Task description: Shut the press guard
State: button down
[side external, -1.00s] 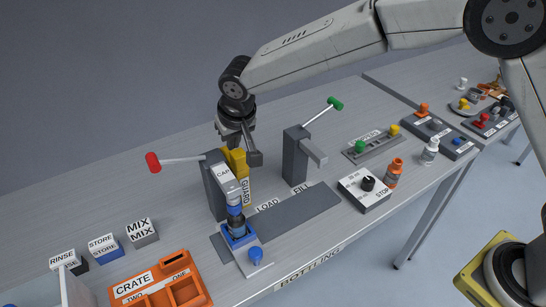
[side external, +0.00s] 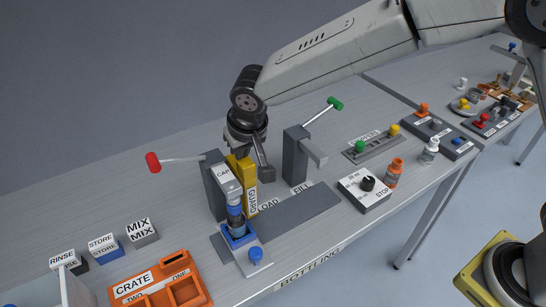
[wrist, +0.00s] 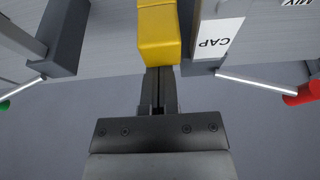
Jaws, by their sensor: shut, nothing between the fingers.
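The yellow press guard (side external: 243,180), labelled GUARD, stands upright beside the grey press (side external: 214,185), which is labelled CAP and has a red-ended lever (side external: 153,162). A bottle with blue parts (side external: 236,212) stands under the press head, in a blue holder. My gripper (side external: 240,153) is shut and empty, behind the guard's upper end. In the wrist view, its fingertips (wrist: 159,70) meet the end of the yellow guard (wrist: 160,35), seemingly touching it. The CAP press top (wrist: 212,42) is just to the right there.
A grey filling post (side external: 295,155) with a green-ended lever stands right of the guard. A dark strip (side external: 295,208) runs along the table front.

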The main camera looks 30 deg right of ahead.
aim_at(252, 175)
jog(key=s, duration=0.4)
jog(key=shift+s, duration=0.35)
jog(key=shift+s+f, duration=0.1)
jog(key=shift+s, duration=0.5)
jog(key=shift+w+f, duration=0.1)
jog(key=shift+w+r, duration=0.15)
jog(key=shift+w, duration=0.95)
jog(key=shift+w+r, duration=0.1)
jog(key=shift+w, duration=1)
jog(key=v, duration=1)
jog(key=shift+d, duration=0.1)
jog(key=s+d+f, duration=0.4)
jog(key=d, duration=0.4)
jog(key=s+d+f, duration=0.5)
jog(key=d, duration=0.4)
jog(key=s+d+f+g, duration=0.1)
jog(key=s+d+f, duration=0.3)
jog(key=d, duration=0.5)
jog(key=shift+s+f, duration=0.3)
jog(key=shift+s, duration=0.25)
